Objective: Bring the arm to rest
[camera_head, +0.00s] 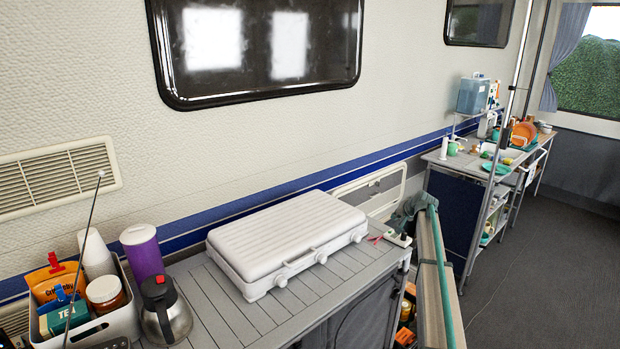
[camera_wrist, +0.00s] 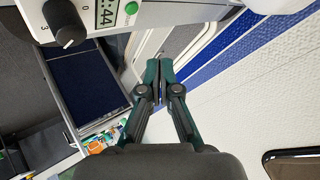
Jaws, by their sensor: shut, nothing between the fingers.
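My gripper (camera_wrist: 159,82) shows in the wrist view with its two dark fingers together and nothing between them. It is in free space, with the caravan wall, blue stripe and a white appliance beyond it. My arm and gripper cannot be made out in the head view.
In the wrist view a white appliance (camera_wrist: 115,22) with a black knob is at the top. In the head view a closed white case-like stove (camera_head: 287,238) lies on the slatted counter (camera_head: 215,312). A kettle (camera_head: 164,312), purple canister (camera_head: 142,254) and filled caddy (camera_head: 118,322) stand at left.

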